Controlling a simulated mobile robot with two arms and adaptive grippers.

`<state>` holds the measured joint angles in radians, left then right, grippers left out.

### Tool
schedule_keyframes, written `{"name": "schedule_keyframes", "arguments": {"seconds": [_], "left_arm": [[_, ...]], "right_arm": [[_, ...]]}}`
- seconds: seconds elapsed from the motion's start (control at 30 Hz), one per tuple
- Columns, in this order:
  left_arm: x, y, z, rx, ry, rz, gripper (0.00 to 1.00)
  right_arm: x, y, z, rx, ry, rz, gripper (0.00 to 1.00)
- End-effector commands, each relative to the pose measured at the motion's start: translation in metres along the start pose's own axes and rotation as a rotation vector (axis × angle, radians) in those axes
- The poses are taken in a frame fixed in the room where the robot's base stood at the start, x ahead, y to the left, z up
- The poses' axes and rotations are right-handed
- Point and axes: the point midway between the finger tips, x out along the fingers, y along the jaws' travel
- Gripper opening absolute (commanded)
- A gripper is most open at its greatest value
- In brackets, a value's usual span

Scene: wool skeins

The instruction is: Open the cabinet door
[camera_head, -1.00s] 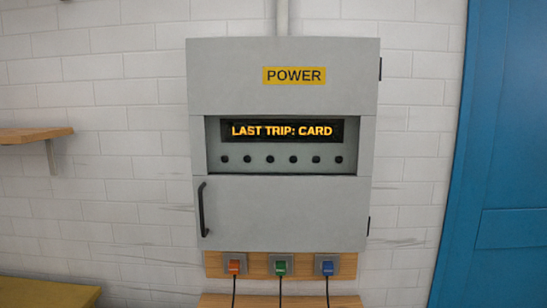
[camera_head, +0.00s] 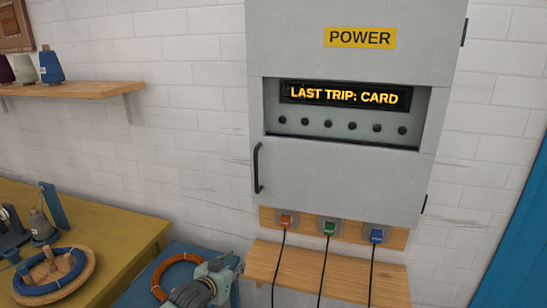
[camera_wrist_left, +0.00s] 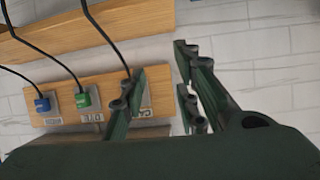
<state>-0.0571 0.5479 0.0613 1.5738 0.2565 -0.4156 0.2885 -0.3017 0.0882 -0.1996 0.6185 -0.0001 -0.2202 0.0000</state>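The grey power cabinet (camera_head: 340,188) hangs on the white brick wall in the head view. Its door looks closed and has a black vertical handle (camera_head: 258,168) at the left edge. Hinges show on the right edge. My left gripper (camera_head: 228,266) is below and left of the handle, apart from it, near the wooden shelf under the cabinet. In the left wrist view my left gripper (camera_wrist_left: 160,88) has its fingers spread with nothing between them. The handle does not show there. My right gripper is not in view.
Orange (camera_head: 286,220), green (camera_head: 329,227) and blue (camera_head: 376,235) plugs with black cords sit under the cabinet, above a wooden shelf (camera_head: 330,276). A yellow table (camera_head: 125,235) with wool tools stands left. A wall shelf (camera_head: 85,88) holds cones. A blue door (camera_head: 520,250) is at right.

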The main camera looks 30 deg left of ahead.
Motion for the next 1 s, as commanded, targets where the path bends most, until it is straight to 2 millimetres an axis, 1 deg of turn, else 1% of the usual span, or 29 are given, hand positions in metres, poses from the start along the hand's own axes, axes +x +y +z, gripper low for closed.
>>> {"name": "schedule_keyframes", "arguments": {"seconds": [0.03,0.07,0.1,0.17,0.2,0.3,0.4,0.47,0.53,0.67,0.87,1.0], "left_arm": [[-0.014,0.000,-0.068,-0.002,0.086,0.015,0.29],[-0.021,0.001,-0.099,-0.005,0.128,0.025,0.29],[-0.033,0.004,-0.137,-0.009,0.180,0.038,0.29],[-0.052,0.009,-0.187,-0.011,0.252,0.061,0.29],[-0.065,0.013,-0.215,-0.011,0.292,0.075,0.29],[-0.092,0.022,-0.266,-0.009,0.368,0.106,0.29],[-0.108,0.029,-0.291,-0.007,0.408,0.125,0.29],[-0.111,0.031,-0.298,-0.007,0.418,0.131,0.29],[-0.109,0.032,-0.303,-0.008,0.422,0.132,0.29],[-0.094,0.033,-0.311,-0.008,0.422,0.131,0.29],[-0.064,0.037,-0.325,-0.007,0.423,0.130,0.29],[-0.050,0.039,-0.328,-0.007,0.421,0.130,0.29]], "right_arm": [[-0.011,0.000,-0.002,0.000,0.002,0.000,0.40],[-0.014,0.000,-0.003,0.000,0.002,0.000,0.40],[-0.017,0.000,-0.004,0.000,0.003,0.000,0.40],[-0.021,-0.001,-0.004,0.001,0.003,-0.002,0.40],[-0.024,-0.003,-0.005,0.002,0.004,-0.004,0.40],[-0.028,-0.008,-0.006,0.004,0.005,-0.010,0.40],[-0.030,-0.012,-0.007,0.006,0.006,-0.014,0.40],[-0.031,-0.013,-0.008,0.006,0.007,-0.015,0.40],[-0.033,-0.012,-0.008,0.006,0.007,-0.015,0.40],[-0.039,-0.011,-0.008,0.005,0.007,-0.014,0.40],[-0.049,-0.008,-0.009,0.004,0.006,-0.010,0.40],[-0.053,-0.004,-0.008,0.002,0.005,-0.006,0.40]]}}
